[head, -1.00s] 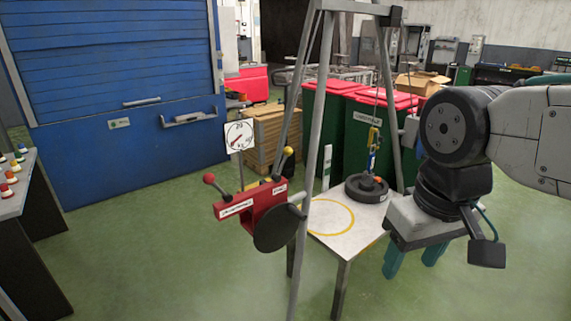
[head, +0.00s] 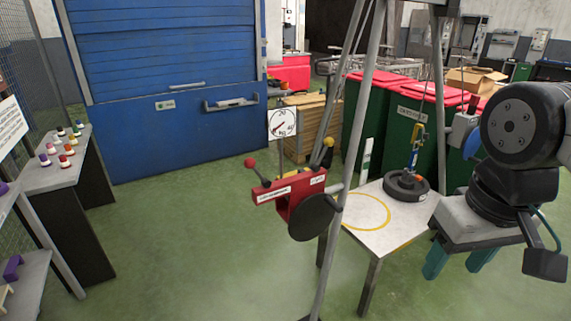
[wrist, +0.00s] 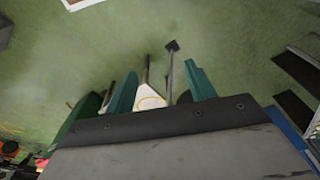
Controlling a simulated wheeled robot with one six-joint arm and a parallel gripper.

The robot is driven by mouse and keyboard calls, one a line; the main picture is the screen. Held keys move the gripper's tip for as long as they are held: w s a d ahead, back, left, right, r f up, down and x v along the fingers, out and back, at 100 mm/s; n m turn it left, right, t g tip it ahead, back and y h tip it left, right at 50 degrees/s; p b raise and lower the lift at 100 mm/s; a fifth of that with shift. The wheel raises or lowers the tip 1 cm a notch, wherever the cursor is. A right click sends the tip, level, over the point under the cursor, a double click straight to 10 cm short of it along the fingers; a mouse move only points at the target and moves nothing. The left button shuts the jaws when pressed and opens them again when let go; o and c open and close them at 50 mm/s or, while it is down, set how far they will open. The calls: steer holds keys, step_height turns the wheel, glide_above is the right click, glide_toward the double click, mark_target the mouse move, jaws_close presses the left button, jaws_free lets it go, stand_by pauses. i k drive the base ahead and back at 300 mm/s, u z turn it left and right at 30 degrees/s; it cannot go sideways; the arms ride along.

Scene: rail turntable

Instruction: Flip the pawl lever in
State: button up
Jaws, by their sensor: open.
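A red winch (head: 290,196) is fixed to the grey frame left of centre in the head view, with a black round disc (head: 312,218) at its front. One lever with a red knob (head: 250,162) leans up to the left. Another lever with a yellow knob (head: 328,143) rises at the right end, beside a small label (head: 318,180). The labels are too blurred to read surely, so I cannot tell which lever is the pawl lever. My gripper (head: 459,268) points down at the right, open and empty, apart from the winch. Its teal fingers also show in the wrist view (wrist: 162,82).
The grey frame leg (head: 345,190) stands between the winch and my gripper. A white table (head: 375,238) carries a black weight (head: 406,186) below a hook. A dial (head: 282,122) stands behind the winch. A side bench (head: 60,163) is at left; green floor is free in front.

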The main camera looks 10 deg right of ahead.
mark_target(328, 142)
steer(key=u, duration=0.05)
steer(key=k, duration=0.65)
steer(key=z, duration=0.45)
steer(key=i, duration=1.7)
steer(key=u, duration=0.6)
